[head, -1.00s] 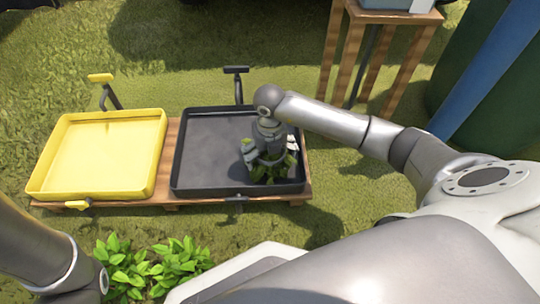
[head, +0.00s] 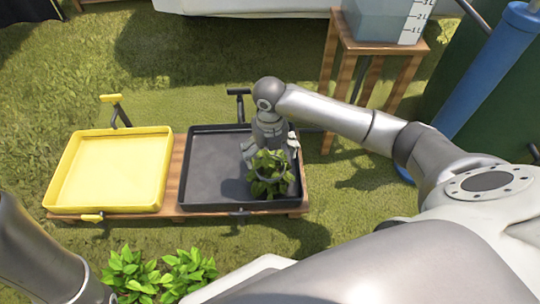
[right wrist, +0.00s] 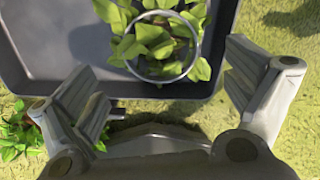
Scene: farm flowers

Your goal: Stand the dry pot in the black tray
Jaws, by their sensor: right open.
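The potted plant (head: 270,174) with green leaves stands in the right part of the black tray (head: 205,170). The right wrist view shows the plant (right wrist: 152,42) inside a round rim, over the grey tray floor (right wrist: 62,30). The pot's body is mostly hidden by leaves, and I cannot tell from its look whether it is dry. My left gripper is out of view.
An empty yellow tray (head: 108,172) sits left of the black one on a wooden stand (head: 178,195). Leafy plants (head: 160,274) are at the near left. A wooden stool (head: 362,42) holds a measuring container (head: 385,20) at the back right, near a blue pipe (head: 470,90).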

